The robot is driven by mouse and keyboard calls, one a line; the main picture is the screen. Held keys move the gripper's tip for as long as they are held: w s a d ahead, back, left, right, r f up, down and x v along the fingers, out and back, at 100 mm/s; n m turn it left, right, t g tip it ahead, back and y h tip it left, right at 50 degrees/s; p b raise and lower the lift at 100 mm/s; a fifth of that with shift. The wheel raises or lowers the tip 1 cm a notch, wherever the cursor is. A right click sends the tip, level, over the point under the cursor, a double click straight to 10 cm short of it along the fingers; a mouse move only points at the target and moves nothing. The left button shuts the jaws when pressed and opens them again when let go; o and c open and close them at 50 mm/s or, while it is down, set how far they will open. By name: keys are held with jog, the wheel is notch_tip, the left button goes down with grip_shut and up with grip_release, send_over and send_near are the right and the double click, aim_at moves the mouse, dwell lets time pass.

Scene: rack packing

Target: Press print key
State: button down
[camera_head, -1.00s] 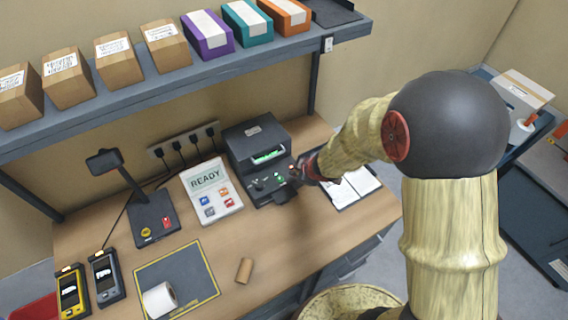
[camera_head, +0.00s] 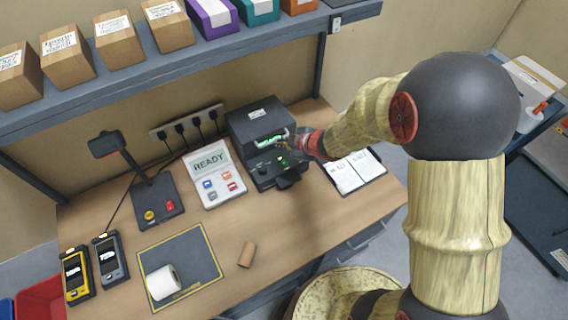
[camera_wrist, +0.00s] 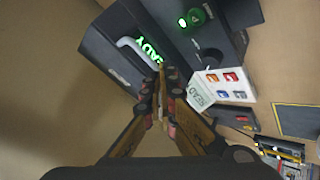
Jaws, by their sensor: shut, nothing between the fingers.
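The black label printer (camera_head: 260,125) stands at the back of the bench, with a green-lit opening at its front. I cannot read which key is print. My gripper (camera_head: 294,138) is at the right front of the printer, above the deck and near the lit opening. In the wrist view its fingers (camera_wrist: 165,95) are together and empty, below a pale handle and green lettering. Contact cannot be told.
A white READY card (camera_head: 213,175) with coloured squares stands left of the printer. A scanner stand (camera_head: 150,195), two handheld devices, a paper roll (camera_head: 162,282) and a cardboard tube (camera_head: 247,254) lie further left and front. An open notebook (camera_head: 354,172) lies right. A shelf with boxes overhangs the back.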

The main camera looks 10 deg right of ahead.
aim_at(283, 164)
jog(key=shift+f+b, duration=3.7)
jog(key=shift+f, duration=0.4)
jog(key=shift+f, duration=0.1)
jog(key=shift+f, duration=0.3)
jog(key=shift+f+b, duration=0.4)
jog(key=shift+b, duration=0.15)
jog(key=shift+r+p, duration=0.8)
jog(key=shift+p, duration=0.1)
jog(key=shift+r, duration=0.15)
notch_tip(283, 164, up, 5)
jog(key=p, duration=0.5)
